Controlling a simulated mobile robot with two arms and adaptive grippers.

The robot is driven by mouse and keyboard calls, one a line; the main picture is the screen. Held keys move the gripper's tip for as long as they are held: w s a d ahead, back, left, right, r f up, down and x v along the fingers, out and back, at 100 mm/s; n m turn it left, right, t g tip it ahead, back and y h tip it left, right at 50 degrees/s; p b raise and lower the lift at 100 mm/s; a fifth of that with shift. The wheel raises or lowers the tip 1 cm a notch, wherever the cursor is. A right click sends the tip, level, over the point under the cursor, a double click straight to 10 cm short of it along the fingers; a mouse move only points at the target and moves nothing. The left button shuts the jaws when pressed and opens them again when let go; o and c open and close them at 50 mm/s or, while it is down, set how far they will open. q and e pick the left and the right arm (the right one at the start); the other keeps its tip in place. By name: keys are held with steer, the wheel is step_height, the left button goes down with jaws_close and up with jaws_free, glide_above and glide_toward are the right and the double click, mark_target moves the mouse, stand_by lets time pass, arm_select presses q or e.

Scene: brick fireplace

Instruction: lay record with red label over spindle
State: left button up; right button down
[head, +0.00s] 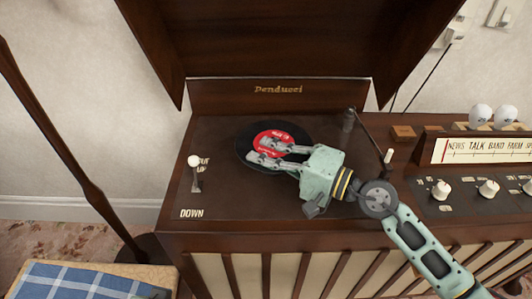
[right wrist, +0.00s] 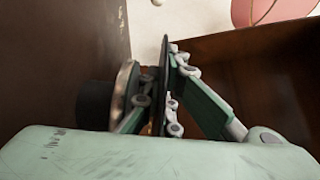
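The black record with a red label (head: 258,134) lies flat over the turntable area of the brown record player, as the head view shows it. My right gripper (head: 262,152) reaches over it from the right, its fingers across the label. In the right wrist view the record (right wrist: 163,60) shows edge-on as a thin dark line between the fingers of the right gripper (right wrist: 160,95), which are closed on it. A dark round part with a metallic disc (right wrist: 125,88) stands beside the fingers there. The spindle is hidden. How far the record is above the platter I cannot tell.
The raised lid (head: 280,35) stands behind the deck. A tonearm (head: 370,135) is right of the record. A lever (head: 195,175) marked DOWN is at the left. Radio knobs (head: 440,189) are at the right. A stool with a blue checked cloth (head: 75,280) is at lower left.

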arm_select(q)
steer(key=shift+r, duration=0.65)
steer(key=shift+s+f, duration=0.1)
steer(key=shift+f, duration=0.1)
steer(key=shift+f+b, duration=0.75)
steer(key=shift+b, duration=0.1)
arm_select(e)
steer(key=shift+f, duration=0.1)
stand_by(0.6)
arm_select(q)
steer(key=shift+f, duration=0.1)
stand_by(0.7)
steer(key=shift+w+d+t, duration=0.1)
steer(key=shift+w+t, duration=0.2)
steer(key=shift+w, duration=0.15)
steer(key=shift+w+d+r+t+b, duration=0.15)
steer(key=shift+w+t+b, duration=0.1)
steer(key=shift+w, duration=0.3)
steer(key=shift+w+d+r+t+b, duration=0.1)
steer(key=shift+w+d+r+t, duration=0.15)
steer(key=shift+w, duration=0.3)
steer(key=shift+w+d+r+t+b, duration=0.1)
steer(key=shift+w+t+b, duration=0.15)
steer(key=shift+w, duration=0.3)
arm_select(e)
steer(key=shift+f, duration=0.2)
stand_by(0.4)
